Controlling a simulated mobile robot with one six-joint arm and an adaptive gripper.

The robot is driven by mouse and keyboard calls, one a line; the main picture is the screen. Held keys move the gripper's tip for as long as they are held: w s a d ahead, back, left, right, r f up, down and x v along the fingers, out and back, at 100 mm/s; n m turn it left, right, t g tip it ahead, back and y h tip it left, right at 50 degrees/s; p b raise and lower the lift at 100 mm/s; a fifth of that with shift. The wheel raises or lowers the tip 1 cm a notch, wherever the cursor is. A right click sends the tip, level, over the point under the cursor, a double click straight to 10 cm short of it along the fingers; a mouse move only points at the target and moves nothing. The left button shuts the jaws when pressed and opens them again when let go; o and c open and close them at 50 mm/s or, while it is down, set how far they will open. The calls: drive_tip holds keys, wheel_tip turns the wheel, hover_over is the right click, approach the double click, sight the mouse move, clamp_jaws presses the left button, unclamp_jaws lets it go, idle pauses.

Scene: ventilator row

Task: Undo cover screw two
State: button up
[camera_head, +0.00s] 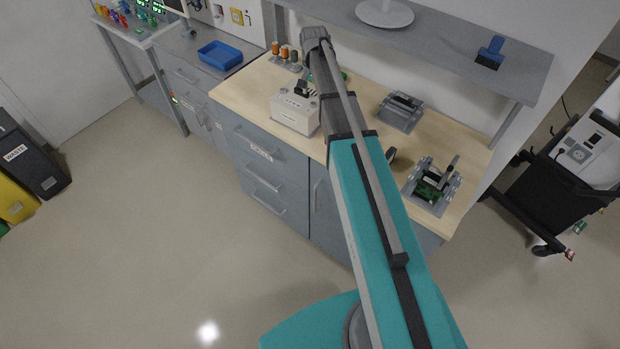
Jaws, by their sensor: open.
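No cover screw can be made out in the head view; any screws are too small or hidden to tell. A grey fixture (418,196) with a green board and a dark upright part stands at the right end of the wooden bench. A second grey fixture (400,112) with a dark bar on top sits farther back. A white box (294,112) with a black part on top stands left of my arm. My arm reaches up across the bench to a grey joint near the shelf. My gripper cannot be made out; the arm hides part of the bench.
Several small spools stand behind the white box. A blue tray (220,55) is at left. A dark cart (548,188) stands right.

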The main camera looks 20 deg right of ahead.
sight(313, 109)
drive_tip(key=shift+r+p, duration=4.55)
drive_tip(key=shift+r, duration=0.3)
drive_tip(key=s+a+f+n+b, duration=0.3)
drive_tip(key=s+a+f+b, duration=0.1)
drive_tip(key=s+f+b, duration=0.7)
drive_tip(key=s+a+f+n+b, duration=0.4)
drive_tip(key=s+f+b, duration=0.8)
drive_tip(key=s, duration=0.3)
drive_tip(key=shift+a+f+b, duration=0.3)
drive_tip(key=shift+a+f, duration=0.05)
drive_tip(key=shift+a, duration=0.05)
drive_tip(key=shift+s, duration=0.1)
